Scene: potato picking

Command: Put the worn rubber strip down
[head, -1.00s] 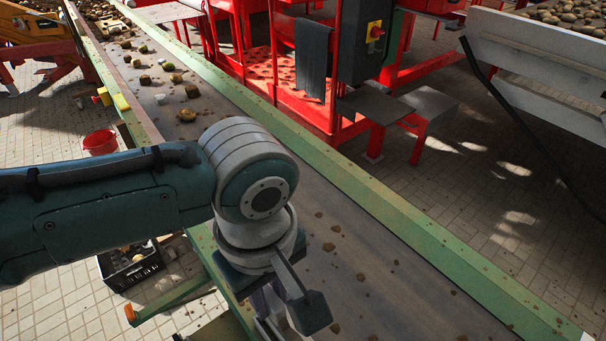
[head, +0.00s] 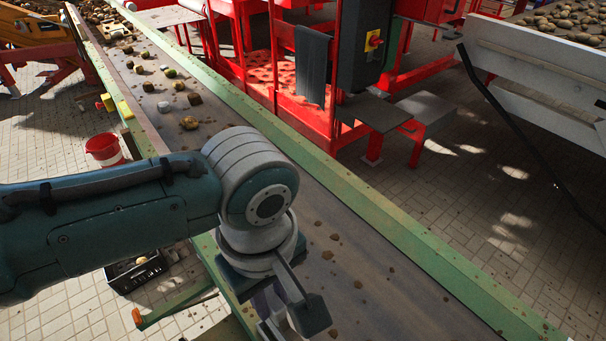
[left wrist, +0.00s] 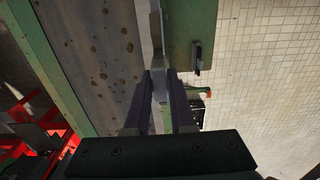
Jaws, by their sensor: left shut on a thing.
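My left gripper (head: 275,318) hangs over the near side of the conveyor belt, close to its green left edge. In the left wrist view its two dark fingers (left wrist: 161,105) are closed around a thin light grey piece (left wrist: 158,88), which looks like the worn rubber strip. Its far part seems to run up along the belt's edge, and I cannot tell where it ends. In the head view my own wrist and the lower picture edge hide most of it. Whether it touches the belt or rail is unclear. My right gripper is in neither view.
The conveyor belt (head: 370,285) has dirt crumbs nearby and several potatoes and lumps (head: 189,123) farther up. Green rails (head: 420,255) border it. A black crate (head: 150,272) and a red bucket (head: 103,147) stand left. A red machine frame (head: 308,120) stands beyond the belt.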

